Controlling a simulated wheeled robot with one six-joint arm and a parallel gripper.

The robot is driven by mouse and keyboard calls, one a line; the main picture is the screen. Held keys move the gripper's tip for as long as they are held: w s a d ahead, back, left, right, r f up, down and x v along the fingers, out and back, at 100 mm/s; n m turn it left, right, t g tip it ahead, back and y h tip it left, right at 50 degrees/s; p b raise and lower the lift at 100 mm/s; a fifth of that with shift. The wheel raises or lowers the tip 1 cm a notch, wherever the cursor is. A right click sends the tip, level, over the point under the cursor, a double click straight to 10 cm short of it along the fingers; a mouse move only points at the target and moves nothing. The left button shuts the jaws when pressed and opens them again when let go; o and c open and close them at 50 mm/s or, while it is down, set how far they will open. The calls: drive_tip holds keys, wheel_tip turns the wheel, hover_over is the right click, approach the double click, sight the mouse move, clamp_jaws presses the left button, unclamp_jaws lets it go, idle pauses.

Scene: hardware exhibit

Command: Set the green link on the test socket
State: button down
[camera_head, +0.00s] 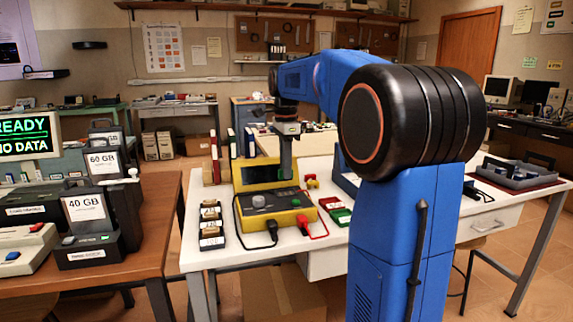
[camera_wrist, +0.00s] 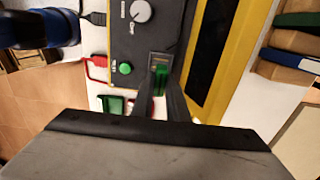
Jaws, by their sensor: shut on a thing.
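My gripper (camera_head: 285,176) points down over the back of the yellow and black tester (camera_head: 275,208). In the wrist view my gripper (camera_wrist: 162,98) is shut on the green link (camera_wrist: 160,79), which shows as a small green piece between the fingers. The link is directly at a grey rectangular socket (camera_wrist: 159,59) on the tester's dark panel (camera_wrist: 140,42). I cannot tell whether the link touches the socket or is just above it. In the head view the link is too small or hidden to make out.
A green tray (camera_head: 341,216) and a red tray (camera_head: 330,203) lie right of the tester. Black and red leads run from its front. Several small labelled boxes (camera_head: 211,228) stand left.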

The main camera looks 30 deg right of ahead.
hover_over(286, 194)
drive_tip(key=shift+f, duration=2.05)
drive_tip(key=shift+f, duration=0.45)
drive_tip(key=c, duration=2)
unclamp_jaws()
drive_tip(key=shift+r, duration=5.5)
drive_tip(key=shift+a, duration=0.1)
drive_tip(key=s+a+f+n+t, duration=0.1)
drive_tip(key=s+a+f+n, duration=0.35)
drive_tip(key=s, duration=0.35)
drive_tip(key=s+a+f+n+t, duration=0.1)
drive_tip(key=s+a+f+n, duration=0.3)
drive_tip(key=s+a+n, duration=0.3)
drive_tip(key=s+a+f+n+t, duration=0.1)
drive_tip(key=s+f+n, duration=0.2)
drive_tip(key=s+f, duration=0.2)
drive_tip(key=s+a+f+n+t, duration=0.1)
drive_tip(key=s+f+n, duration=0.2)
drive_tip(key=s+f, duration=0.2)
drive_tip(key=s+a+f+n, duration=0.2)
drive_tip(key=s+f+n, duration=0.1)
drive_tip(key=s+f, duration=0.2)
drive_tip(key=shift+s+a+f+n+t, duration=0.1)
drive_tip(key=shift+f+n+t, duration=0.15)
drive_tip(key=shift+n+t, duration=0.15)
